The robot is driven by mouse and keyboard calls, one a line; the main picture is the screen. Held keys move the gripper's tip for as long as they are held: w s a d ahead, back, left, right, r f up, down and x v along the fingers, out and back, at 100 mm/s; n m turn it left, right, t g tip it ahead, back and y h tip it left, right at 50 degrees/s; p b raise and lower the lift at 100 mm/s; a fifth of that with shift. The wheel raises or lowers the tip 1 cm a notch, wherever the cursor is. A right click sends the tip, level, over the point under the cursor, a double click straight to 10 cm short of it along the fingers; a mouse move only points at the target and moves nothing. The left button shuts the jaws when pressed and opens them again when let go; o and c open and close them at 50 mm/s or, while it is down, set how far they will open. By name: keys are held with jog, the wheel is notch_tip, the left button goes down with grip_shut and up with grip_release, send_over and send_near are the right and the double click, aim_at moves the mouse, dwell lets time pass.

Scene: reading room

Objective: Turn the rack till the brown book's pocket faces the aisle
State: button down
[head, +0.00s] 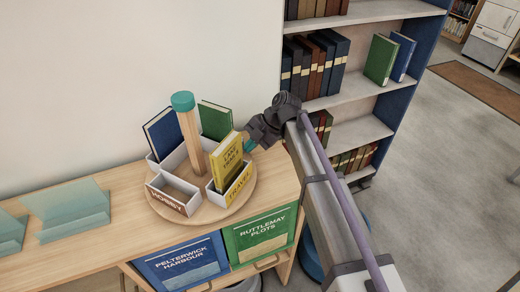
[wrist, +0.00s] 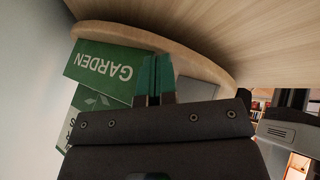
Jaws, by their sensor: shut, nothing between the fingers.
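The rack is a round wooden turntable (head: 222,214) with a central post under a teal knob (head: 182,101), on a wooden cabinet top. Its grey pockets hold a blue book (head: 162,133), a green book (head: 215,120) and a yellow book (head: 227,160) over a label reading TRAVEL. The front-left pocket (head: 174,188), labelled HOBBY in brown, looks empty. I see no brown book in the rack. My gripper (head: 249,146) is shut and empty at the rack's right side, beside the yellow book. In the wrist view its teal fingers (wrist: 154,77) are beside a green GARDEN panel (wrist: 103,65); contact is unclear.
Pale teal stands (head: 72,211) lie on the cabinet top at left. Blue (head: 182,264) and green (head: 262,238) labelled panels front the cabinet. A bookcase (head: 358,90) stands behind my arm. Open grey floor (head: 445,150) lies at right.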

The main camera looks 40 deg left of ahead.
jog(key=shift+w+a, duration=0.25)
jog(key=shift+a, duration=0.65)
jog(key=shift+w+a, duration=0.2)
jog(key=shift+a, duration=2.45)
jog(key=shift+s+a, duration=0.2)
jog(key=shift+a, duration=1.45)
jog(key=shift+s+a, duration=0.25)
jog(key=shift+a, duration=0.35)
jog(key=shift+s+a, duration=0.2)
jog(key=shift+a, duration=0.35)
jog(key=shift+r, duration=0.1)
jog(key=p+v, duration=0.8)
jog(key=v, duration=0.2)
jog(key=shift+w+r+p, duration=0.15)
jog(key=shift+r+p, duration=0.05)
jog(key=shift+p, duration=0.1)
